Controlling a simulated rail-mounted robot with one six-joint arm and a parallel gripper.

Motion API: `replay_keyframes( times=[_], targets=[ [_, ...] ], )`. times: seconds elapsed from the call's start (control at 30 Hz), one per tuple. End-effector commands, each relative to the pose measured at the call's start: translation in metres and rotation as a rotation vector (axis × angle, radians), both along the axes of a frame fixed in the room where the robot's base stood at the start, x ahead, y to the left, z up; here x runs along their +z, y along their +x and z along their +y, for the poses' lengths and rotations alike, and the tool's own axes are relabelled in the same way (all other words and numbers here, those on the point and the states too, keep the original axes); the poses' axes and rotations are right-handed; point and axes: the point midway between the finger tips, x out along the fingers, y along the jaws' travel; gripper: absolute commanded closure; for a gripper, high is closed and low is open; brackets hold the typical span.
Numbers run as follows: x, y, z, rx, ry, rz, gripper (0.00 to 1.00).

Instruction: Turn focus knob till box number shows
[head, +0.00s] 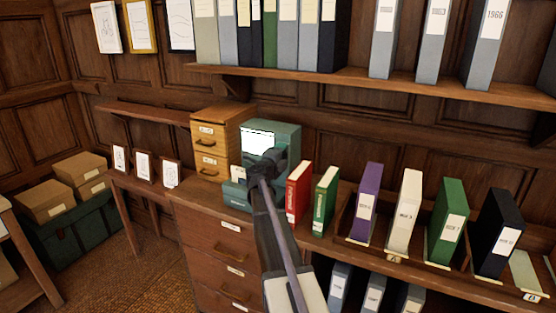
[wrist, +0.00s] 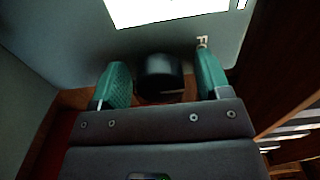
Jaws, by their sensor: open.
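A green-grey microfilm-type reader (head: 287,135) stands on the wooden cabinet in the head view, with a bright white screen (head: 257,140). No readable number shows on the part of the screen in view. In the wrist view the lower edge of the screen (wrist: 165,10) is at the top. The black focus knob (wrist: 160,74) sits below it, with part of a label (wrist: 202,43) beside it. My gripper (wrist: 163,86) is open, its two green-padded fingers on either side of the knob with gaps visible. In the head view my arm hides the knob.
A red binder (head: 299,190) and a green binder (head: 325,200) stand right of the reader. A small wooden drawer unit (head: 212,140) stands to its left. More binders stand in a wooden rack farther right. A shelf (head: 400,84) with binders runs above.

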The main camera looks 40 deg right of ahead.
Motion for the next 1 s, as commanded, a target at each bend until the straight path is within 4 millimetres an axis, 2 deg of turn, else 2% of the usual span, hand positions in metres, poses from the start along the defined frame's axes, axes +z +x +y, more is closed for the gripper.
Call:
replay_keyframes(
  times=[0.2,0.43,0.63,1.0],
  targets=[
    [0.0000,-0.0003,0.0003,0.000,0.007,-0.016,0.30],
    [0.0000,-0.0002,0.0005,0.000,0.155,-0.351,0.30],
    [0.0000,-0.0002,0.0005,0.000,0.171,-0.386,0.30],
    [0.0000,-0.0002,0.0005,0.000,0.170,-0.384,0.64]
  ],
)
